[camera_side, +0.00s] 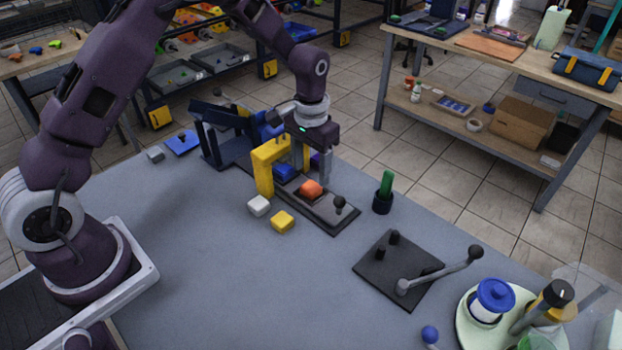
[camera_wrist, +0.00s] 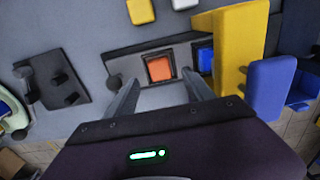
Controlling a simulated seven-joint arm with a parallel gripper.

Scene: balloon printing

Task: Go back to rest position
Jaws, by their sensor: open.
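My gripper (camera_side: 315,165) is open and empty, pointing down beside the yellow arch (camera_side: 263,172) in the side view. One finger is partly hidden behind the arch. In the wrist view my two fingers (camera_wrist: 163,92) are spread wide with nothing between their tips. An orange block (camera_side: 311,188) sits on the dark base plate (camera_side: 337,221) in front of the arch. In the wrist view the orange block (camera_wrist: 160,68) lies just beyond the fingertips, apart from them. A blue block (camera_side: 284,172) sits under the arch, partly hidden.
A white block (camera_side: 259,205) and a yellow block (camera_side: 282,221) lie on the table in front. A green-handled tool (camera_side: 386,186) stands in a black holder to the right. A black plate with a lever (camera_side: 399,270) and a round tray (camera_side: 462,328) are nearer. Blue machinery (camera_side: 215,135) stands behind.

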